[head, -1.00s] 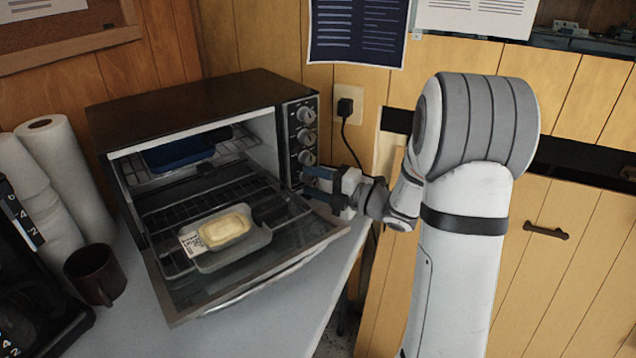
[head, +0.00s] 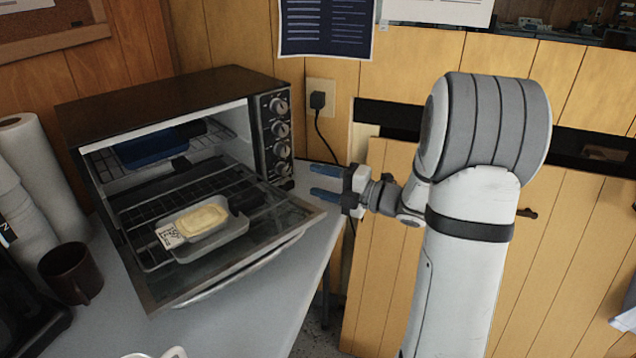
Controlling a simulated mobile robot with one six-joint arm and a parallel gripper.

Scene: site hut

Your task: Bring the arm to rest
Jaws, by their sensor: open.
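My gripper (head: 326,184) is open and empty, with its two blue fingers pointing left. It is just right of the toaster oven (head: 165,98), apart from it, near the counter's right edge. The oven door (head: 262,258) is down. A tray (head: 222,237) with a yellow block (head: 203,220) and a small printed label (head: 169,235) is at the front of the oven, above the lowered door. A blue item (head: 150,149) with a dark handle sits on the upper rack inside.
A dark mug (head: 71,272) and paper rolls (head: 45,165) stand left of the oven. A white cup-like rim (head: 160,354) shows at the bottom edge. A plug with a cord (head: 318,100) hangs on the wall behind my gripper. The counter's front right (head: 290,290) is bare.

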